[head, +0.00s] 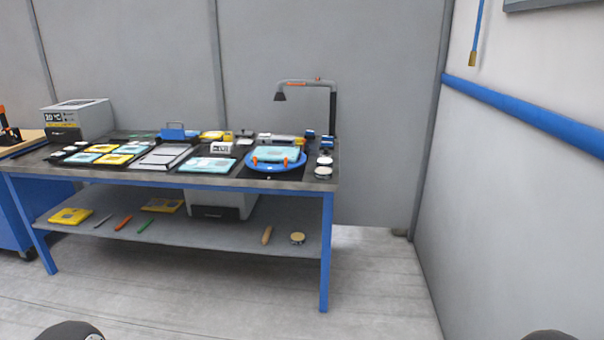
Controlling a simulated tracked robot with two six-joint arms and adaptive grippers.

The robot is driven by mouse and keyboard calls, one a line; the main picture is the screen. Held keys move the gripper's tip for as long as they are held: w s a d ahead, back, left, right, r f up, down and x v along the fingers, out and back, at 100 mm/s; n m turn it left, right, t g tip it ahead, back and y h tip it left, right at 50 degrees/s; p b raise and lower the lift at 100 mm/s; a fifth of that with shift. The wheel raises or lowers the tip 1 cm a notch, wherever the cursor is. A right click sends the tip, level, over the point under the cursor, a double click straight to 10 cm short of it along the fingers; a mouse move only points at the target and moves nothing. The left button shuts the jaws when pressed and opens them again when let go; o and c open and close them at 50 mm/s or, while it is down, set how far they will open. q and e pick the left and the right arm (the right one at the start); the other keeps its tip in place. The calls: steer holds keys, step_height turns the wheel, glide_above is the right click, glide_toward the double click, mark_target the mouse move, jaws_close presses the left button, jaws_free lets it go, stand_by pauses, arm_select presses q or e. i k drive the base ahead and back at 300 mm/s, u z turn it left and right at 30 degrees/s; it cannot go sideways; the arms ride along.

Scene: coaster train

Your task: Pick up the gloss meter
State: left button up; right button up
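The workbench (258,184) with a dark top and blue legs stands ahead, at some distance. A small white box-shaped device with dark markings (220,148) sits on its top near the middle, behind a teal-and-white panel (207,165). It may be the gloss meter, but it is too small to tell for sure. Neither of my grippers is in view. Only rounded dark parts show at the bottom edge.
A blue round stand (262,168) holds a teal panel near a lamp arm (333,105). A grey box (78,116) stands at the left. Yellow and teal coasters crowd the bench's left half. A lower shelf (200,232) holds tools. The floor in front is clear.

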mark_target(216, 147)
steer(key=u, duration=0.2)
steer(key=i, duration=1.35)
steer(key=z, duration=0.4)
